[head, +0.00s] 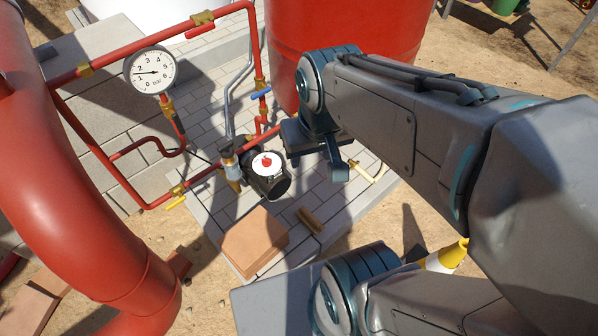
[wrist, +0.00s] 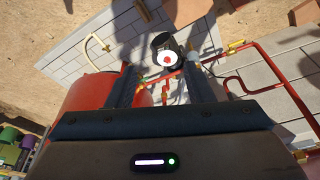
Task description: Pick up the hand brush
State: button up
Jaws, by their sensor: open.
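A small brown wooden piece, likely the hand brush (head: 310,220), lies on the grey paving near its front edge, just right of the terracotta slabs. Its bristles are too small to make out. In the wrist view a brown piece, likely the same brush (wrist: 143,10), is cut by the top edge. My gripper (head: 332,165) hangs above the paving, up and slightly right of the brush in the head view, apart from it. In the wrist view my gripper (wrist: 163,88) shows two dark fingers spread wide with nothing held between them.
Terracotta slabs (head: 254,242) lie left of the brush. A black pump with a white-and-red face (head: 268,164) stands behind them, joined to red pipes with a pressure gauge (head: 150,72). A large red tank (head: 390,40) rises behind my arm. A yellow-white cone (head: 446,257) is at right.

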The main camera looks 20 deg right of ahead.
aim_at(313, 225)
jog(key=u, duration=0.05)
jog(key=k, duration=1.2)
jog(key=z, duration=0.7)
jog(key=i, duration=1.4)
jog(key=u, duration=0.8)
